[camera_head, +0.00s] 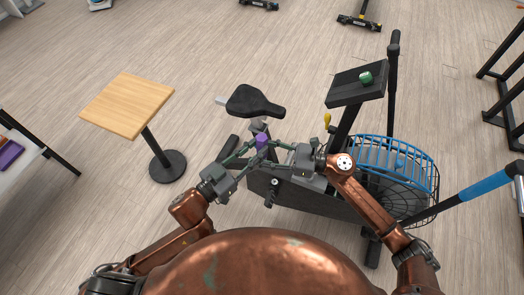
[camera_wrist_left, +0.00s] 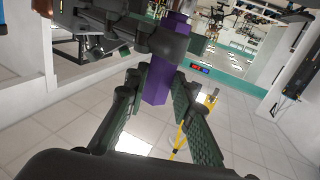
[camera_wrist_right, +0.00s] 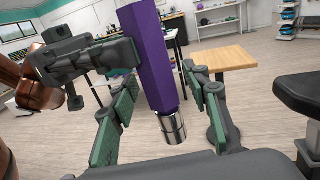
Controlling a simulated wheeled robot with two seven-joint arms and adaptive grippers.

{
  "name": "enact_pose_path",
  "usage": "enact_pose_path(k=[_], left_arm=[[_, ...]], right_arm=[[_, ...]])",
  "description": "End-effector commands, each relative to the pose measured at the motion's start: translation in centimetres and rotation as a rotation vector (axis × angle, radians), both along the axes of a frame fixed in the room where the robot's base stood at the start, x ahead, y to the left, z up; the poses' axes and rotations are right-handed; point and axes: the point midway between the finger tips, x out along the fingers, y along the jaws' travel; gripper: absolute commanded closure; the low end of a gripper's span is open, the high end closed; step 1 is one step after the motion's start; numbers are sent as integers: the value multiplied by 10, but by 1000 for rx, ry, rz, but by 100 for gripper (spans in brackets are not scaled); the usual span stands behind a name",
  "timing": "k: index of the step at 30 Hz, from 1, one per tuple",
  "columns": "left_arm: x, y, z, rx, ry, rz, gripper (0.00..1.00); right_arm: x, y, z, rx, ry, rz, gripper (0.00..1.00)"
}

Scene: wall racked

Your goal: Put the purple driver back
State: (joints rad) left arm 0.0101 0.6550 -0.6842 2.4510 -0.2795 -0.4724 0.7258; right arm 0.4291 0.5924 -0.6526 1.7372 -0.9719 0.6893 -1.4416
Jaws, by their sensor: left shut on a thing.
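The purple driver (camera_head: 262,139) is held in the air in front of me, with both grippers close around it. My left gripper (camera_head: 254,147) is shut on it; in the left wrist view the purple shaft (camera_wrist_left: 158,80) sits between the fingers. My right gripper (camera_head: 272,143) comes in from the other side. In the right wrist view the driver (camera_wrist_right: 152,55) stands between its spread fingers, silver end downward, with a gap on the left; contact on the right is unclear. No holder for the driver can be made out.
An exercise bike with a black seat (camera_head: 254,101) and a dark console (camera_head: 356,83) stands just beyond the grippers. A small wooden table (camera_head: 125,104) stands at left, with open floor beyond.

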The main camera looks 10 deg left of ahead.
Motion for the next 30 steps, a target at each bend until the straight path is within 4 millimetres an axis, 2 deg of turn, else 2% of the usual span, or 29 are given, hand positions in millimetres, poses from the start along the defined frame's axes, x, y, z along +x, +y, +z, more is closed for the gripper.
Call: enact_pose_path(k=[2, 18, 21, 22, 30], left_arm=[[0, 0, 1, -1, -2, 0, 100], [0, 0, 1, 0, -2, 0, 100], [0, 0, 1, 0, -1, 0, 100], [0, 0, 1, 0, -1, 1, 77], [0, 0, 0, 0, -1, 0, 58]], right_arm=[[0, 0, 0, 0, 0, 0, 63], [-1, 0, 0, 0, 0, 2, 100], [-1, 0, 0, 0, 0, 2, 100], [-1, 0, 1, 1, -1, 2, 100], [0, 0, 1, 1, -1, 1, 100]])
